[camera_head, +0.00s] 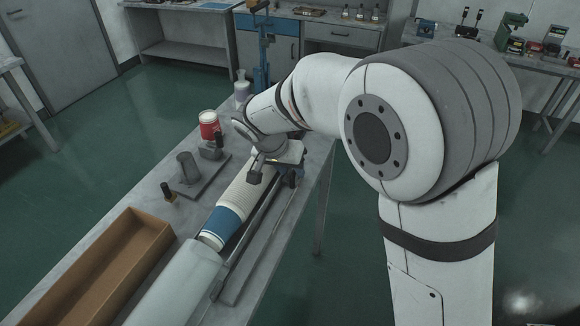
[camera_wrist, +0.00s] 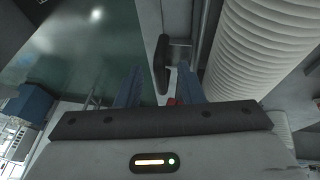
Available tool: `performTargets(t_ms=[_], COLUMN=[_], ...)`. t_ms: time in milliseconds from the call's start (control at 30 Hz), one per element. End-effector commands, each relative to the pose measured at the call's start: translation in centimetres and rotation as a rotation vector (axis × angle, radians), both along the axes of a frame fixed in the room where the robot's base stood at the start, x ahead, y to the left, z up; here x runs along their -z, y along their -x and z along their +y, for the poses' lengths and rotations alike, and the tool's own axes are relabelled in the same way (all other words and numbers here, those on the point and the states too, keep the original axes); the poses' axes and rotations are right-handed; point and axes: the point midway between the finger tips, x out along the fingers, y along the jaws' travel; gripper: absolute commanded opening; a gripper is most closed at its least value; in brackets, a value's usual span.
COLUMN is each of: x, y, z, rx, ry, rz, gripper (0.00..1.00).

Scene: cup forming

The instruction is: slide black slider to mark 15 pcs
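My gripper (camera_wrist: 158,86) shows two bluish fingers spread apart in the wrist view, with nothing visibly clamped between them. In the head view my gripper (camera_head: 275,172) is low over the stack of cups (camera_head: 228,210) and the rail (camera_head: 247,240). The slider cannot be told clearly there, and the 15 pcs mark is not readable.
The grey table (camera_head: 95,235) holds an open brown box (camera_head: 103,262), a red can (camera_head: 209,126), a metal block with a cylinder (camera_head: 187,168) and a small dark peg (camera_head: 168,191). A blue upright stand (camera_head: 262,60) is behind. Open floor lies right of the table.

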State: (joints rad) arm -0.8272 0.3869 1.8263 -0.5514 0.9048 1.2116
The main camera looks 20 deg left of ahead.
Motion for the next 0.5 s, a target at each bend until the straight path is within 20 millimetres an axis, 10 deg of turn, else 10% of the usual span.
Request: performTargets(t_ms=[500], x=[-0.01], y=[0.01], z=[-0.03], rx=[0.0], ry=[0.001], rz=[0.0], gripper=[0.05])
